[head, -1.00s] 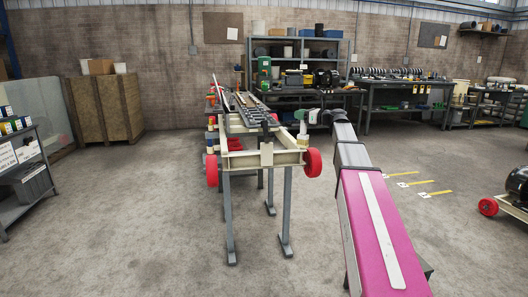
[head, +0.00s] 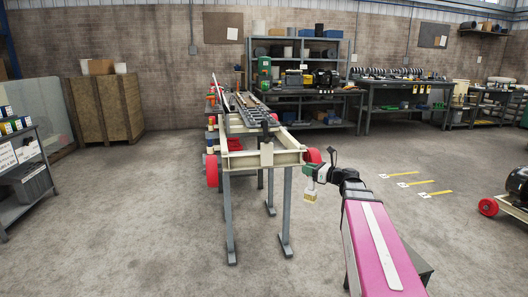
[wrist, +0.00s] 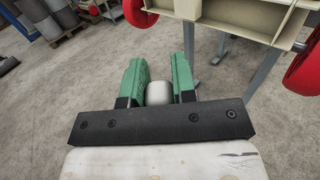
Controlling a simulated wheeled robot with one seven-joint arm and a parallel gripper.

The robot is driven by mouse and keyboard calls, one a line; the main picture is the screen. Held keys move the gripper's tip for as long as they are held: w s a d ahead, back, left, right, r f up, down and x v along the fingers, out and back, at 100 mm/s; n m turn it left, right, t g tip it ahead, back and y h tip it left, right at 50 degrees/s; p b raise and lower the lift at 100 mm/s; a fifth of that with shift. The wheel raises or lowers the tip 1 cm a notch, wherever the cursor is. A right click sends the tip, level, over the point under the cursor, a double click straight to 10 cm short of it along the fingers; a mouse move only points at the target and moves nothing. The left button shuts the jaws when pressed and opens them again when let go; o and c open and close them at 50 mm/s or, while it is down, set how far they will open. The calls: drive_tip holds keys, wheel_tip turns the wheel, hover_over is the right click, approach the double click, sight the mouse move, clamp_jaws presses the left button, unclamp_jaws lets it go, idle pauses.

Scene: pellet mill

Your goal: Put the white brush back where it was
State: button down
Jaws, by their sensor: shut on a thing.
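My gripper (head: 312,174), with green fingers, is at the end of my arm, in front of and to the right of the cream-framed stand in the head view. It is shut on the white brush (head: 310,195), whose pale yellowish lower part hangs down below the fingers in the air. In the wrist view the rounded white end of the brush (wrist: 158,92) sits between the two green fingers of my gripper (wrist: 159,75). The rest of the brush is hidden there.
The cream-framed stand (head: 262,159) on grey legs has red wheels (head: 211,170) and carries dark long parts. A workbench (head: 400,84) and a shelf unit (head: 298,52) stand at the back. Yellow floor markings (head: 416,187) lie to the right. Much of the grey floor is clear.

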drive_tip(key=s+f, duration=0.8)
drive_tip(key=s, duration=0.3)
drive_tip(key=shift+t, duration=0.3)
drive_tip(key=shift+s+d+f, duration=0.1)
drive_tip(key=shift+d, duration=0.05)
